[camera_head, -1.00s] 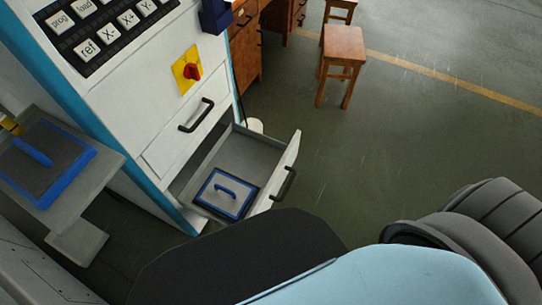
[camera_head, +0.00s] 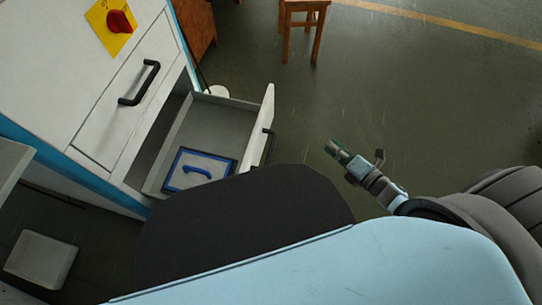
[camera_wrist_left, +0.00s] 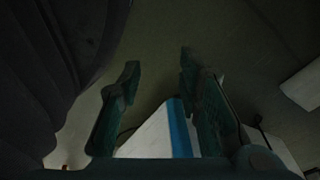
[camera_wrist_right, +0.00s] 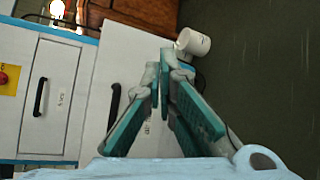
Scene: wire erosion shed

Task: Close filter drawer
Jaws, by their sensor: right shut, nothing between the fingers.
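The filter drawer (camera_head: 213,122) is pulled out low on the white machine. Its front panel (camera_head: 262,125) has a dark handle (camera_head: 267,143), partly hidden by my own body. A blue-rimmed filter with a blue handle (camera_head: 197,170) lies inside. My right gripper (camera_head: 336,149) is shut and empty, apart from the drawer front and to its right. In the right wrist view its closed fingertips (camera_wrist_right: 160,60) show beside a white front (camera_wrist_right: 108,75) with a black handle (camera_wrist_right: 113,106). My left gripper (camera_wrist_left: 158,72) is open and empty, seen only in its wrist view.
Above the open drawer is a closed one with a black handle (camera_head: 139,83), below a red knob on yellow (camera_head: 119,21). A white round container (camera_wrist_right: 193,42) stands on the floor behind the drawer. A wooden stool (camera_head: 303,25) stands farther back. Floor right of the drawer is clear.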

